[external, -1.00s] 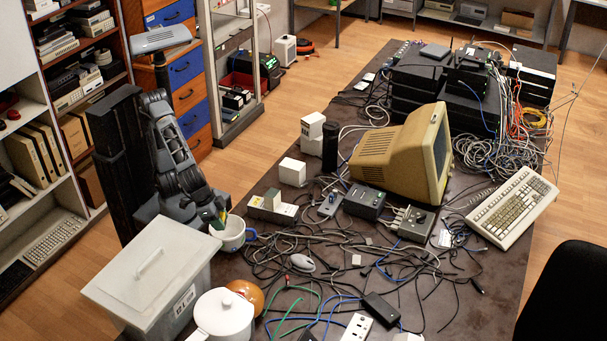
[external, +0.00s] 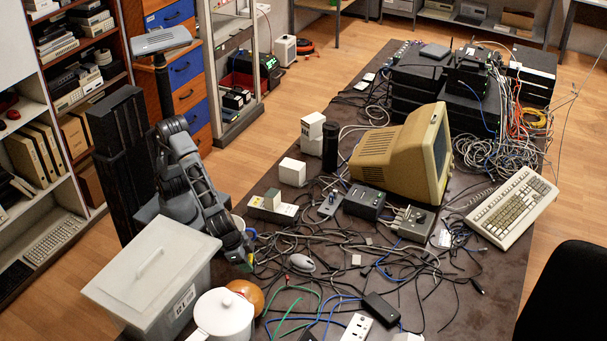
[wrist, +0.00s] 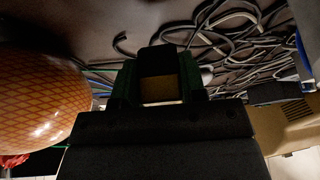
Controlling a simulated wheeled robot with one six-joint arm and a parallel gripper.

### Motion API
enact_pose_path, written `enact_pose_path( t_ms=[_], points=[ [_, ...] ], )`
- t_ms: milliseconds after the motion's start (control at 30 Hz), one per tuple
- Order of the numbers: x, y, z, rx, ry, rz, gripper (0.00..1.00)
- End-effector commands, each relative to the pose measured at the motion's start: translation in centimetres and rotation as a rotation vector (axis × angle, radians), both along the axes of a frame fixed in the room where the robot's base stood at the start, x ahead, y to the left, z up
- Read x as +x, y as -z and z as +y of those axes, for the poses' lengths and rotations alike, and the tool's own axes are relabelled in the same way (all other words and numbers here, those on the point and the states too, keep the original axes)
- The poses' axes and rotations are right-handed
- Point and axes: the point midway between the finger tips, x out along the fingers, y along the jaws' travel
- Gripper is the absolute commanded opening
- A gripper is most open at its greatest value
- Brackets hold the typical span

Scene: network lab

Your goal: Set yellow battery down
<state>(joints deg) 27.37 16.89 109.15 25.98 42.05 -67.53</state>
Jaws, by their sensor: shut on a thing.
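My gripper (external: 241,262) is low over the near left part of the table, just right of the grey lidded bin. In the wrist view its two green-edged fingers (wrist: 160,92) are closed around the yellow battery (wrist: 162,90), which shows as a dull yellow-brown block with a dark end. In the external view the battery is mostly hidden by the gripper. I cannot tell whether it touches the table top (external: 262,262).
The grey bin (external: 150,275), white pot (external: 222,315) and orange-brown round object (external: 246,292) stand close by; that object also fills the left of the wrist view (wrist: 40,100). A white mug (external: 238,223) is mostly behind my arm. Tangled cables (external: 330,250) lie to the right.

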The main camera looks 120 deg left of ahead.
Motion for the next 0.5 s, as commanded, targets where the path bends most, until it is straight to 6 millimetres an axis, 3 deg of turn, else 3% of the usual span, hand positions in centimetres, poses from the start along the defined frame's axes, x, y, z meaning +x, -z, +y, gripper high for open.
enact_pose_path(
  t_ms=[200, 500],
  points=[
    [0.0, 2.8, 0.0, 0.000, 0.001, 0.001, 0.13],
    [0.0, 3.0, 0.0, -0.001, 0.000, 0.000, 0.13]
  ],
)
